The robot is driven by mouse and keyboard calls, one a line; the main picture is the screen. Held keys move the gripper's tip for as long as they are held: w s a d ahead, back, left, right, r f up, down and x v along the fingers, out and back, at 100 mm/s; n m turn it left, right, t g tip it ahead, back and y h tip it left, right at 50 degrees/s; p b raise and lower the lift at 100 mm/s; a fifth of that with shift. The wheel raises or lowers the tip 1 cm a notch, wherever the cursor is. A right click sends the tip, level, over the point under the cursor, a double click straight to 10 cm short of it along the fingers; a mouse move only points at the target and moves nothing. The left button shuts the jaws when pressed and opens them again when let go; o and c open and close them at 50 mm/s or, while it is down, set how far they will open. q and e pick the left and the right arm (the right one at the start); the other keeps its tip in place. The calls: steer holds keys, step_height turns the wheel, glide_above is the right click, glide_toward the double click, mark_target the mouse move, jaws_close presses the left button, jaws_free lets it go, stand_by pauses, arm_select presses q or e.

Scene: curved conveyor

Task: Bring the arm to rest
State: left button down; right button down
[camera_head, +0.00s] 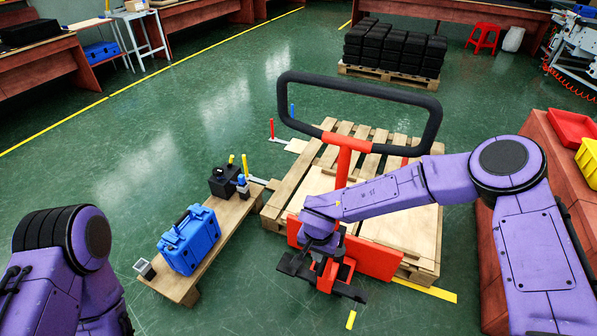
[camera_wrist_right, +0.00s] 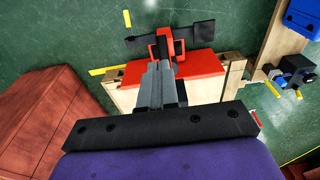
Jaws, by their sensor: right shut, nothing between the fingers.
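My right arm, purple, comes in from the right in the head view and reaches across to the left over the red pallet jack (camera_head: 344,160). My right gripper (camera_head: 322,246) points down close above the jack's red and black base; I cannot tell whether it touches it. In the right wrist view the grey fingers of the right gripper (camera_wrist_right: 160,78) are together, with nothing between them. The jack's red base (camera_wrist_right: 180,68) lies beyond the fingertips. My left arm shows only in part at the lower left of the head view; its gripper is out of frame.
A wooden pallet (camera_head: 428,240) lies behind the jack base. A narrow bench (camera_head: 216,246) to the left bears a blue case (camera_head: 190,240) and a black box (camera_head: 224,182). A red-brown table (camera_head: 545,135) with red and yellow bins stands at right. Green floor is clear at left.

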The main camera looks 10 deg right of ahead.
steer(key=s+d+f+m+t+h, duration=0.35)
steer(key=s+d+f, duration=0.5)
steer(key=s, duration=0.35)
steer(key=s+d+f+n, duration=0.1)
steer(key=s+d, duration=0.3)
steer(key=s, duration=0.3)
steer(key=s+d+f+n+g, duration=0.1)
steer(key=s+d+n, duration=0.1)
steer(key=s+d, duration=0.2)
steer(key=s, duration=0.3)
steer(key=shift+s+d+y, duration=0.35)
steer(key=shift+n, duration=0.25)
